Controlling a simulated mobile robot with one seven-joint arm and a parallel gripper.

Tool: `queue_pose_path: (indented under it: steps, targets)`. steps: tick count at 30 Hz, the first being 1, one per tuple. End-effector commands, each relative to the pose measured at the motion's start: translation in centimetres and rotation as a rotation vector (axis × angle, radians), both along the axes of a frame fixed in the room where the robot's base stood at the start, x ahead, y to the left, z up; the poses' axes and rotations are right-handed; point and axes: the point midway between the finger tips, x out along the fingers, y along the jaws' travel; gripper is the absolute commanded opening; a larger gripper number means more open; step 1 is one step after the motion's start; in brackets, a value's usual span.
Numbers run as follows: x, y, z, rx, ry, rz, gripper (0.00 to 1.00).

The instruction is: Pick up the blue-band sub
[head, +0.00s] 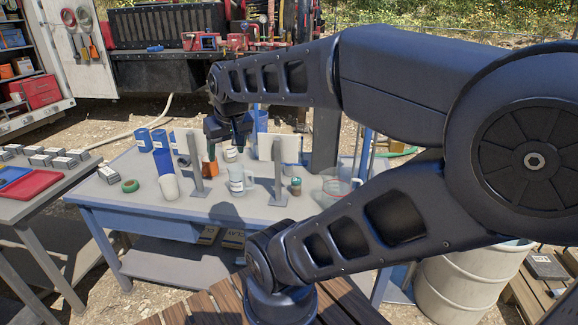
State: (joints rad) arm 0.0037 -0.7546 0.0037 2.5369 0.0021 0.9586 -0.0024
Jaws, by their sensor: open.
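My gripper (228,143) hangs over the middle of the grey-blue work table (228,207), fingers down. It is open, and I see nothing between the fingers. I cannot tell for certain which item is the blue-band sub. Blue upright pieces at the table's back left include one cylinder (143,140), another cylinder (160,139) and a taller blue piece (163,161). A small dark cylinder with a teal and brown side (296,187) stands at the front right. An orange-brown item (210,166) stands just below and left of my gripper.
Two upright white panels on grey stands, left (188,142) and right (271,147), narrow the space around my gripper. A white cup (168,187), a clear jug (240,180) and a green ring (130,186) stand nearby. A side table (30,215) holds trays.

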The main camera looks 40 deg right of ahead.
Motion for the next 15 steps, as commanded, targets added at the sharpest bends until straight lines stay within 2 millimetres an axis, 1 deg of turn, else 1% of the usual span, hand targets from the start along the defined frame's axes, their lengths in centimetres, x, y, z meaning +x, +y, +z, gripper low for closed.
queue_pose_path:
  steps: [8, 10, 13, 15]
  targets:
    - [0.0, 0.0, 0.1, 0.0, 0.0, 0.0, 0.69]
    - [0.0, 0.0, 0.5, 0.0, -0.002, 0.0, 0.69]
    - [0.1, 0.0, 2.1, 0.0, -0.004, 0.0, 0.69]
    - [0.1, 0.0, 3.8, 0.0, -0.005, 0.0, 0.69]
